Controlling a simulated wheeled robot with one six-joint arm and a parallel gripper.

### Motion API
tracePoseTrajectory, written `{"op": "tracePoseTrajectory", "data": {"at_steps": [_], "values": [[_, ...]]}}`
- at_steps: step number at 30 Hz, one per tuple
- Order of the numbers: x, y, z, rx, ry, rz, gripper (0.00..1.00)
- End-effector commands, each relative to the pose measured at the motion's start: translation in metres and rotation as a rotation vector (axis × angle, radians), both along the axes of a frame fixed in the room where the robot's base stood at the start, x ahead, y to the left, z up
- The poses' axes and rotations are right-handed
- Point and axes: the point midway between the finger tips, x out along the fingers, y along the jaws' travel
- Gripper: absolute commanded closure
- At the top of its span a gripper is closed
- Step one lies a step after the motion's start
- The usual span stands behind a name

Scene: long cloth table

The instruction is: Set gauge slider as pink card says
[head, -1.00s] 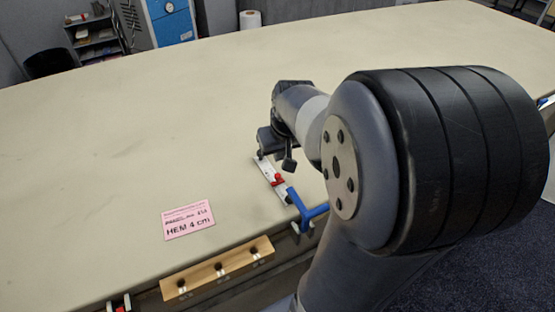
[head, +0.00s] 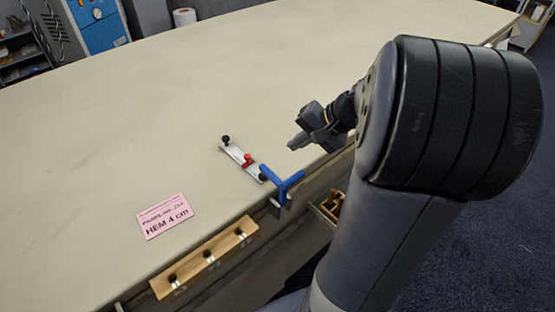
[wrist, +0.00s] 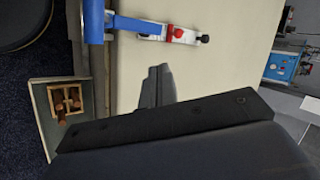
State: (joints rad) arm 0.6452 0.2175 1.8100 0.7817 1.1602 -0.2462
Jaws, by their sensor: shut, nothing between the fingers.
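The pink card (head: 165,216) lies on the table at the front left in the head view; its large line reads "HEM 4 cm". The wrist view shows the gauge (wrist: 151,30), red slider (wrist: 178,32) and clamp (wrist: 128,24) too. My gripper (head: 292,146) is shut and empty, right of the gauge and apart from it. The scale marks are too small to read.
A wooden strip (head: 190,272) with black knobs is on the table's front edge. An open drawer holds a wooden box (wrist: 66,100) below the edge. A blue cabinet (head: 100,30) and a white roll (head: 184,17) stand beyond the table. The table's middle is clear.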

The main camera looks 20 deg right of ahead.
Motion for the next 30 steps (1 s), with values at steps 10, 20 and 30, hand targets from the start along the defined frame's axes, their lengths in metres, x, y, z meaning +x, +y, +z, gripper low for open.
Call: {"op": "tracePoseTrajectory", "data": {"at_steps": [10,20,30], "values": [[0.019,0.02,-0.03,0.023,-0.001,-0.007,1.0],[0.052,0.055,-0.075,0.021,-0.003,-0.006,1.0],[0.073,0.076,-0.081,0.017,-0.005,-0.009,1.0]]}}
